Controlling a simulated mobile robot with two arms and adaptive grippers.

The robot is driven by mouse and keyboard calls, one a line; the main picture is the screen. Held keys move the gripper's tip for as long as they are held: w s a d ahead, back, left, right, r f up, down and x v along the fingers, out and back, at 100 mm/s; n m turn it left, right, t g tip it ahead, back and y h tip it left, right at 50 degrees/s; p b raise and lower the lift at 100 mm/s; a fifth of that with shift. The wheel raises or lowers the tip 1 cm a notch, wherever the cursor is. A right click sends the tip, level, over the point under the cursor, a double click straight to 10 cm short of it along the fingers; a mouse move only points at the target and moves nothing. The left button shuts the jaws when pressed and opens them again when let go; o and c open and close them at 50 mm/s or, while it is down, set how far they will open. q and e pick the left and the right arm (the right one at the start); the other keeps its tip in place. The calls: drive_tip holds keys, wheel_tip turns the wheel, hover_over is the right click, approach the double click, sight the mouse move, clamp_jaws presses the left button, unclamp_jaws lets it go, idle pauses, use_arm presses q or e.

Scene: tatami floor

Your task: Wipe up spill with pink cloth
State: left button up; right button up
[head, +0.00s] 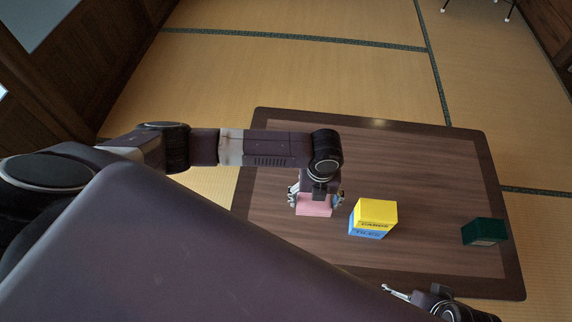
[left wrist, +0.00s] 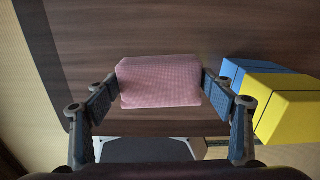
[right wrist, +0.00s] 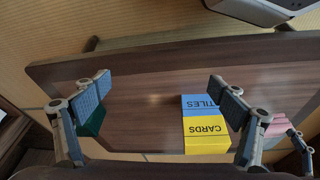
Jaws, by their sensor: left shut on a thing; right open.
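The pink cloth (head: 314,206) is a folded block at the left part of the low table (head: 290,120). My left gripper (head: 316,198) is shut on it from both sides. In the left wrist view the cloth (left wrist: 160,82) sits between the two finger pads, over the dark wood. I cannot tell whether it touches the tabletop. My right gripper (right wrist: 155,90) is open and empty near the table's front edge, low in the head view. The cloth also shows at the right of the right wrist view (right wrist: 272,126). No spill is visible; my arm and gripper hide part of the table.
A yellow box marked CARDS (head: 376,212) and a blue box marked TILES (head: 368,233) stand together just right of the cloth. A dark green box (head: 484,232) is near the table's right edge. The far part of the tabletop is clear.

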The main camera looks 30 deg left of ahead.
drive_tip(key=x, duration=0.1)
drive_tip(key=p+x, duration=0.1)
drive_tip(key=x, duration=0.2)
drive_tip(key=shift+s+a+f+p, duration=0.2)
drive_tip(key=shift+s+f+p, duration=0.05)
drive_tip(key=shift+p, duration=0.1)
